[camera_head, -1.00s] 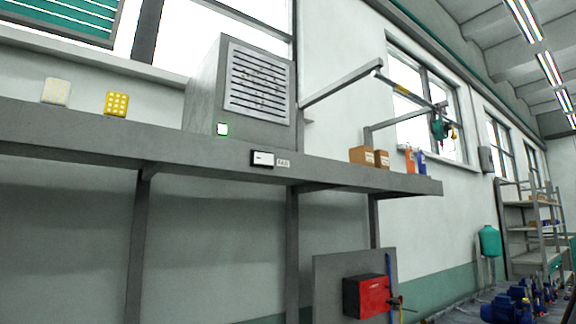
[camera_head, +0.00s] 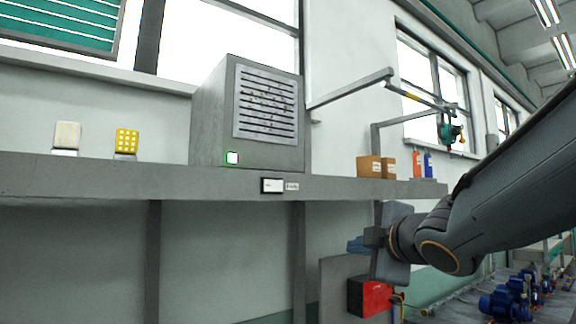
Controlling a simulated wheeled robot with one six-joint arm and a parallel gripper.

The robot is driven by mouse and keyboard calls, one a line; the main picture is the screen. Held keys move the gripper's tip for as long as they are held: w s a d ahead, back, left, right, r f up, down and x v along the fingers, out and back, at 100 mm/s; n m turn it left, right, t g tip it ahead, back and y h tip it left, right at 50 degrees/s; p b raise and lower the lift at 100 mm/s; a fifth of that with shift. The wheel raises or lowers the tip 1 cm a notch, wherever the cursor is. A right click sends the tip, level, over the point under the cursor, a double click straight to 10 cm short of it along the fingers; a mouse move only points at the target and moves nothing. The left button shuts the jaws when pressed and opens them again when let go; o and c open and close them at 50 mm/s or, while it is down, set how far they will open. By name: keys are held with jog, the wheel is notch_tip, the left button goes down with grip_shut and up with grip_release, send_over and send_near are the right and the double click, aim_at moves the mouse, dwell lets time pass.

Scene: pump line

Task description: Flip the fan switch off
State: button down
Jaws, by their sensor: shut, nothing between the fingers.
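The fan switch (camera_head: 272,185) is a white rocker in a black frame on the front edge of the grey shelf (camera_head: 90,180). A small label (camera_head: 292,186), too small to read surely, sits right of it. I cannot tell which way the rocker is tipped. The grey fan box (camera_head: 208,115) with a slatted grille stands on the shelf above, with a small green-edged lamp (camera_head: 232,158) at its lower left. My gripper (camera_head: 356,245) is shut and empty, below the shelf, right of and lower than the switch, apart from it.
Brown boxes (camera_head: 369,167) and an orange bottle (camera_head: 417,164) with a blue one stand at right. A red box (camera_head: 368,297) hangs below my gripper. The space before the switch is clear.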

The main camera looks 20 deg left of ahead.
jog(key=s+a+r+n+y+p, duration=0.1)
jog(key=s+a+r+n+y, duration=0.1)
jog(key=r, duration=0.4)
jog(key=s+a+r+n+y, duration=0.2)
jog(key=s+a+r+n, duration=0.1)
jog(key=r, duration=0.3)
jog(key=shift+a+r+n+p, duration=0.2)
jog(key=shift+a+n+p, duration=0.25)
jog(key=shift+a, duration=0.35)
jog(key=shift+w+a+f+b, duration=0.1)
jog(key=shift+w+f+b, duration=0.05)
jog(key=shift+b, duration=0.35)
jog(key=b, duration=0.7)
send_near(283, 189)
jog(key=x, duration=0.6)
jog(key=shift+w+a, duration=0.15)
jog(key=shift+w, duration=0.05)
